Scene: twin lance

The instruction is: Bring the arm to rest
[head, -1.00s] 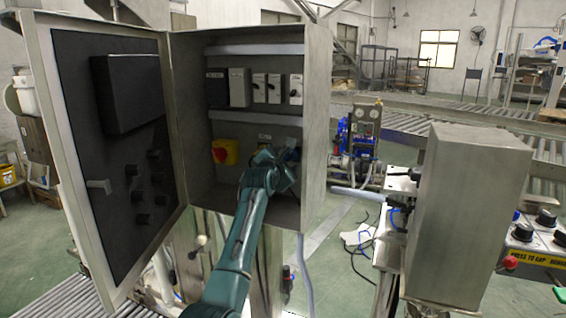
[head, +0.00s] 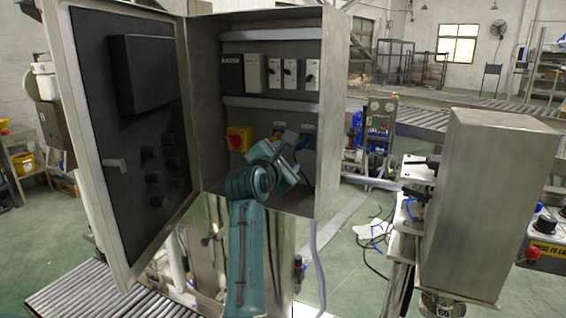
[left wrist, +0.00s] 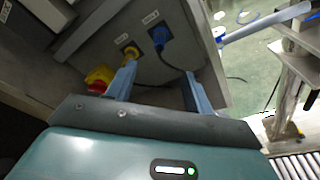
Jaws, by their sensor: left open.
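My left gripper (head: 290,146) is at the lower part of the open cabinet (head: 265,102), with its arm rising from the bottom of the head view. In the left wrist view the gripper (left wrist: 158,88) has its two light-blue fingers spread wide, with nothing between them held. A blue plug (left wrist: 158,37) with a dark cable and a yellow socket (left wrist: 131,53) sit on the cabinet panel beyond the fingers. The cable passes near the right finger; I cannot tell if they touch. My right gripper is not in view.
The cabinet door (head: 130,130) stands open at left. A red and yellow rotary switch (head: 239,138) is left of my gripper. A grey metal box (head: 488,205) stands at right, with a control panel (head: 545,235) beyond it. A roller conveyor (head: 80,298) lies lower left.

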